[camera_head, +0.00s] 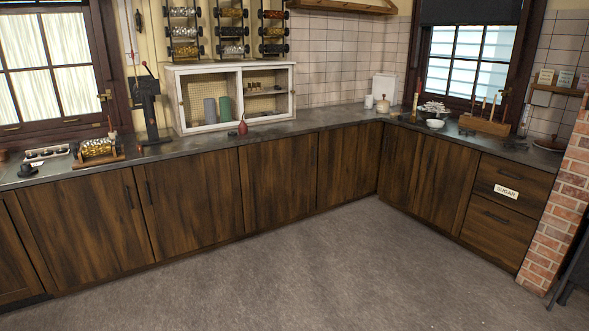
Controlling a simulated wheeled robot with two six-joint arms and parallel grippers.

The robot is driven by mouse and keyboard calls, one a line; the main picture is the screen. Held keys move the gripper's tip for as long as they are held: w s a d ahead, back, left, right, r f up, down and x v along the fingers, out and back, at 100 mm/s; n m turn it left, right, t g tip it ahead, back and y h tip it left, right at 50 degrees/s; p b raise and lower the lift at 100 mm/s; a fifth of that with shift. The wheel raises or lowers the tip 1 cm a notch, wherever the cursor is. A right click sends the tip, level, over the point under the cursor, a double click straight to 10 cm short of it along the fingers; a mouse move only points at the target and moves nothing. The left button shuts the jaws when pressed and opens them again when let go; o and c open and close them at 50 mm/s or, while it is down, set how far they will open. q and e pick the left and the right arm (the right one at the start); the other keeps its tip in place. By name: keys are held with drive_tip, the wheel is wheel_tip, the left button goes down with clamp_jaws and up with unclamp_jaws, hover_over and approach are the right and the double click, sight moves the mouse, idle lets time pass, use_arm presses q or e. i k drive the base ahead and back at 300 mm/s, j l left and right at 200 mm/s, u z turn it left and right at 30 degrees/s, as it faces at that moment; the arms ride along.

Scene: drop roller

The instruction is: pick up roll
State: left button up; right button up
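Neither of my grippers is in view. A gold-coloured roll (98,148) lies in a small wooden stand on the counter at the far left. More rolls hang on wall racks above the white cabinet: a left rack (183,32), a middle rack (231,30) and a right rack (273,30). They are gold, silver, copper and dark. A grey upright cylinder (210,111) and a green one (225,108) stand inside the white cabinet. I cannot tell which of these is the roll named in the task.
The dark counter (330,121) runs along the back and right walls over wooden cabinets. A black hand-cranked press (149,105), a white cabinet (180,99) and a red bulb-shaped item (243,126) stand on it. A brick column (556,205) is at right. The grey floor (330,265) is clear.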

sight(103, 148)
drive_tip(key=i+z, duration=0.25)
drive_tip(key=i, duration=1.9)
drive_tip(key=i+l+u, duration=0.25)
drive_tip(key=i+u, duration=0.15)
drive_tip(key=i, duration=0.35)
drive_tip(key=i+l+u, duration=0.45)
drive_tip(key=i, duration=0.3)
drive_tip(key=i+l+u, duration=0.4)
drive_tip(key=i+l, duration=0.2)
drive_tip(key=l, duration=0.15)
